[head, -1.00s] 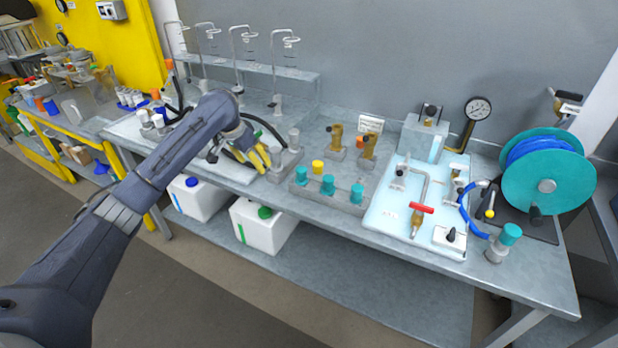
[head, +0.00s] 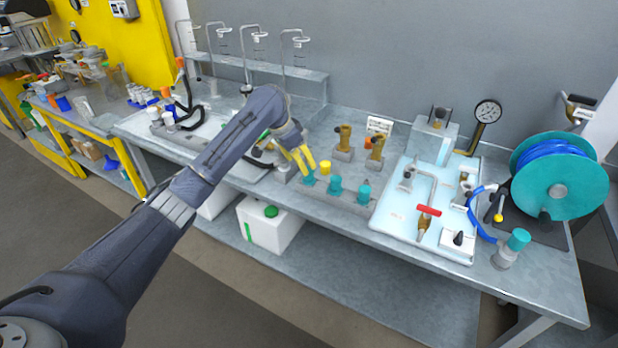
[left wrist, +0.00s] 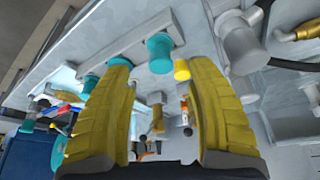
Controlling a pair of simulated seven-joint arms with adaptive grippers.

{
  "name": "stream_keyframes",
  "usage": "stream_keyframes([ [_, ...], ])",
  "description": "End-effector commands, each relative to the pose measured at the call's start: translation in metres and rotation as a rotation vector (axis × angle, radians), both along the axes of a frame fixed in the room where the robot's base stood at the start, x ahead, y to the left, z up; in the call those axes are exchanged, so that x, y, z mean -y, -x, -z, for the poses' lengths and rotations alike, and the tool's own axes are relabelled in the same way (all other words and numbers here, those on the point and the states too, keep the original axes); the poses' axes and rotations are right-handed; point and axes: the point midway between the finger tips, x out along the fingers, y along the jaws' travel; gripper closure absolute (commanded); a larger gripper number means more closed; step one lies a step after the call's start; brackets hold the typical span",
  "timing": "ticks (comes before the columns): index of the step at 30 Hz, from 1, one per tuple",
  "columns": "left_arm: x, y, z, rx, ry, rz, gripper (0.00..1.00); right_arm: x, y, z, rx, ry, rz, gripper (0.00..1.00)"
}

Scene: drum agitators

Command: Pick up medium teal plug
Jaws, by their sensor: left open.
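Three teal plugs stand in a row on a grey metal block (head: 350,203) on the bench: a left one (head: 308,181), a middle one (head: 335,186) and a right one (head: 363,194). I cannot tell by size which is the medium one. My left gripper (head: 304,162) is open, its yellow fingers pointing down by the leftmost plug. In the left wrist view, one teal plug (left wrist: 160,52) shows between the open fingers (left wrist: 162,64), with no clear grip on it. Another teal plug (left wrist: 90,83) shows beside the left finger. My right gripper is not in view.
A yellow plug (head: 325,168) stands close behind the row. Brass fittings (head: 344,138) stand farther back. A white tray (head: 392,218) with pipework lies to the right. A teal-capped fitting (head: 517,241) stands near the bench's right front.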

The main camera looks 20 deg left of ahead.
Motion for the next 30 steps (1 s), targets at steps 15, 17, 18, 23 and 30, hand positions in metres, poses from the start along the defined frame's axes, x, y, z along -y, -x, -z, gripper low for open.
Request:
stream_keyframes([
  [15, 0.010, -0.012, 0.036, -0.001, 0.001, -0.001, 0.44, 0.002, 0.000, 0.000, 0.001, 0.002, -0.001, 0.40],
  [17, 0.013, -0.014, 0.043, -0.002, 0.004, -0.001, 0.44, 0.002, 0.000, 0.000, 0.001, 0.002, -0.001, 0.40],
  [18, 0.014, -0.016, 0.048, -0.003, 0.004, -0.001, 0.44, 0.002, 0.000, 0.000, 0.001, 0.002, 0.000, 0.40],
  [23, 0.018, -0.023, 0.065, -0.002, 0.002, -0.002, 0.44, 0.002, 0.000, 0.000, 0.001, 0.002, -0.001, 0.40],
  [30, 0.020, -0.027, 0.076, 0.000, 0.002, -0.001, 0.44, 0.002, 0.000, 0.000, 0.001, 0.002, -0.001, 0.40],
])
